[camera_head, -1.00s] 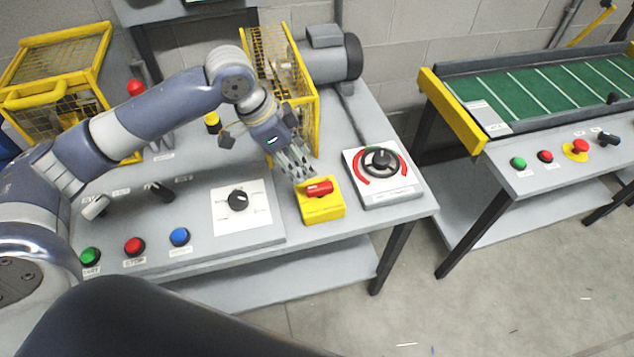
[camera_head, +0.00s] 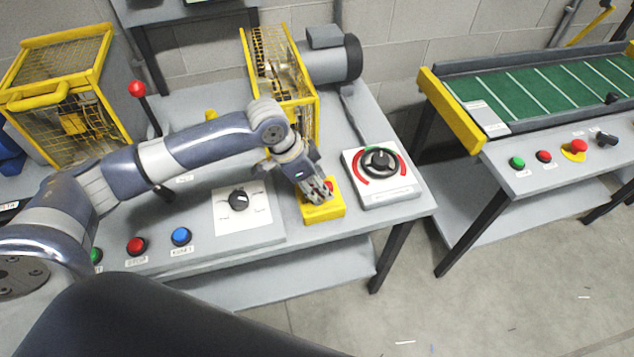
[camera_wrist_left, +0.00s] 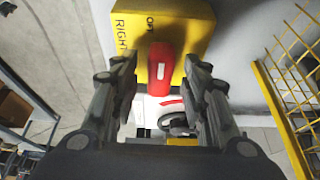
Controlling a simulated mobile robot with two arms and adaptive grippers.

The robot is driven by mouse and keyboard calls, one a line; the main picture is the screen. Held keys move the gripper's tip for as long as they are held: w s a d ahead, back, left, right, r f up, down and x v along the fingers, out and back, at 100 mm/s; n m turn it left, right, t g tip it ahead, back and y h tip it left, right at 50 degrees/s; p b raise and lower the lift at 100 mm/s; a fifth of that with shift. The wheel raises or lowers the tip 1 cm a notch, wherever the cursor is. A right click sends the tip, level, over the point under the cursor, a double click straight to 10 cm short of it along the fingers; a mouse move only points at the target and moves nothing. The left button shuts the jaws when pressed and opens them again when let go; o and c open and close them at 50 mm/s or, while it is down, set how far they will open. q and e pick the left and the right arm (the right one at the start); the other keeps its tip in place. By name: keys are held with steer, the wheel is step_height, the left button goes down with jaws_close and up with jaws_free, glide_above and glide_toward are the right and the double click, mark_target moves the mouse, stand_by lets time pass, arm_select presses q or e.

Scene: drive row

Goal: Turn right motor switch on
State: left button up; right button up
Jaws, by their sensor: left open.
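The right motor switch is a yellow box (camera_head: 322,213) with a red handle (camera_head: 329,186), at the right front of the near bench. In the left wrist view the box (camera_wrist_left: 193,22) shows the lettering "RIGHT" and part of another word. My left gripper (camera_head: 319,192) is over the switch and hides part of it in the head view. In the wrist view its open fingers stand on either side of the red handle (camera_wrist_left: 165,68), with gaps visible. Contact cannot be told. My right gripper is not in view.
A dial with a black knob (camera_head: 380,162) lies right of the switch. A white-plated selector knob (camera_head: 239,200) is to its left, with blue (camera_head: 181,236) and red (camera_head: 136,246) buttons. A yellow mesh guard (camera_head: 309,105) stands close behind. Floor is open at the right front.

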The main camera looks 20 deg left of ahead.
arm_select(q)
steer(key=shift+c, duration=0.3)
jaws_close()
